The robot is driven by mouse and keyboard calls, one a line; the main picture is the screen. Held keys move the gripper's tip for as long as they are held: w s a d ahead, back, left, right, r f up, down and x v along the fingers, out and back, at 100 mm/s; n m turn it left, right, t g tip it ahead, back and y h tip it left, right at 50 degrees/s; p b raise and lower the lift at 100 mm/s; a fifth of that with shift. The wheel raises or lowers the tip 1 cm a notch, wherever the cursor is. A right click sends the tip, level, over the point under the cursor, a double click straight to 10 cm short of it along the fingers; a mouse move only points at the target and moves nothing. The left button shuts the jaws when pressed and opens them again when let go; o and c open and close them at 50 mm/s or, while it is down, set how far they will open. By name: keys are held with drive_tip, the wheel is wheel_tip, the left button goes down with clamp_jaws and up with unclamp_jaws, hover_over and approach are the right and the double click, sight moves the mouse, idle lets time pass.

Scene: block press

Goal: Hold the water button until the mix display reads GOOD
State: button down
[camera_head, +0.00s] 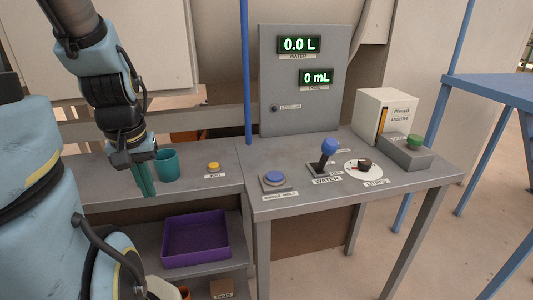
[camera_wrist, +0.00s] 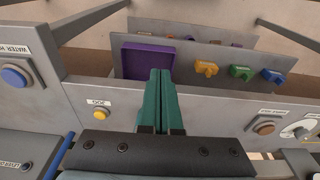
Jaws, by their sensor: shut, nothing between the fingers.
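The water button (camera_head: 275,177) is a round blue button on a square grey base near the left end of the right-hand table. It also shows at the left edge of the wrist view (camera_wrist: 15,76), with a partly cut-off label starting "WATER H". My gripper (camera_head: 146,194) is shut and empty, pointing down over the left bench, well left of the button. In the wrist view my teal fingers (camera_wrist: 159,72) are pressed together. The panel shows a water display (camera_head: 298,44) reading 0.0 L and a dose display (camera_head: 317,77) reading 0 mL. No display reading GOOD is in view.
A teal cup (camera_head: 170,164) stands close beside my fingers. A yellow button (camera_head: 213,167) lies between them and the water button. A blue-knobbed lever (camera_head: 329,150), a dial (camera_head: 364,165), a green button (camera_head: 414,141) and a white additive box (camera_head: 386,115) are farther right. A purple tray (camera_head: 196,260) sits below.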

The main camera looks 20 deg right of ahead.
drive_tip(key=shift+w, duration=0.1)
wheel_tip(320, 180, up, 9)
drive_tip(key=t, duration=0.2)
hover_over(276, 174)
drive_tip(key=s, duration=0.4)
drive_tip(key=shift+a+r+b, duration=0.2)
drive_tip(key=shift+b, duration=0.15)
drive_tip(key=shift+f, duration=0.15)
drive_tip(key=p+x, duration=0.1)
drive_tip(key=x, duration=0.7)
drive_tip(key=s+p+x, duration=0.1)
drive_tip(key=x, duration=0.3)
drive_tip(key=shift+w+f+p, duration=0.1)
drive_tip(key=shift+f+p, duration=0.15)
drive_tip(key=shift+p, duration=0.05)
drive_tip(key=shift+f, duration=0.75)
